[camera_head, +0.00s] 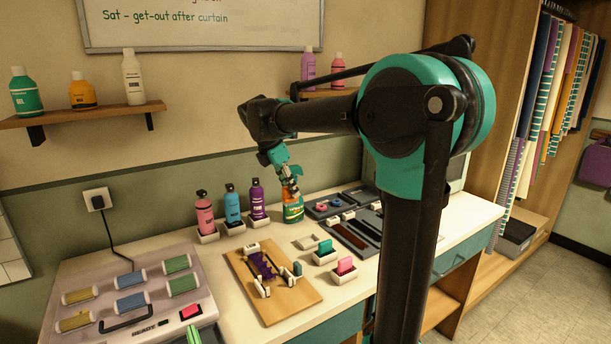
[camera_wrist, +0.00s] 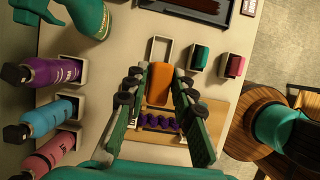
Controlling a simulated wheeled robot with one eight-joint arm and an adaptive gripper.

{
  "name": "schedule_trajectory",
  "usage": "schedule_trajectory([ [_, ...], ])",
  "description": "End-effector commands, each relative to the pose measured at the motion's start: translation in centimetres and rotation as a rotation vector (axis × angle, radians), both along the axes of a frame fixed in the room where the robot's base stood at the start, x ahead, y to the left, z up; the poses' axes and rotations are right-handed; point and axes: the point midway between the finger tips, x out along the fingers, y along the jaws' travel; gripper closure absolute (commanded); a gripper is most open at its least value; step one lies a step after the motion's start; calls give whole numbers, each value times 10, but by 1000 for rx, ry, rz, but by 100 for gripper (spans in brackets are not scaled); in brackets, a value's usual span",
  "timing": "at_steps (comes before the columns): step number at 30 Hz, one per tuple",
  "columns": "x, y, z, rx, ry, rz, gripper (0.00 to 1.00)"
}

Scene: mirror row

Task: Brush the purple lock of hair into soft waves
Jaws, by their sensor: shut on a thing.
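My gripper (camera_wrist: 160,77) is shut on an orange block-shaped piece (camera_wrist: 159,84), which looks like a brush or its handle. It holds the piece above the table, between the empty white holder and the wooden board in the wrist view. The purple lock (camera_head: 262,266) lies on the wooden board (camera_head: 292,306).
An empty white holder (camera_head: 308,242) stands beside holders with a teal block (camera_head: 325,247) and a pink block (camera_head: 345,265). Pink (camera_head: 204,212), blue (camera_head: 232,205) and purple (camera_head: 257,199) bottles and a green spray bottle (camera_wrist: 92,22) stand behind the board. A roller case (camera_head: 140,300) is left.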

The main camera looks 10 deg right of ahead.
Motion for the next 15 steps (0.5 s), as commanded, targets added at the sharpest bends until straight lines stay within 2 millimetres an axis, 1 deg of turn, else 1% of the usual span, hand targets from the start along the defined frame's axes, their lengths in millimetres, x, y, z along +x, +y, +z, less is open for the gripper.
schedule_trajectory([
  [1, -6, 18, -11, 1, 1, 9, 100],
  [6, -30, 64, -43, 0, 1, 8, 100],
  [10, -47, 89, -63, -2, 0, 6, 100],
  [12, -54, 98, -70, -3, -1, 4, 100],
  [15, -61, 106, -76, -5, -2, 1, 100],
])
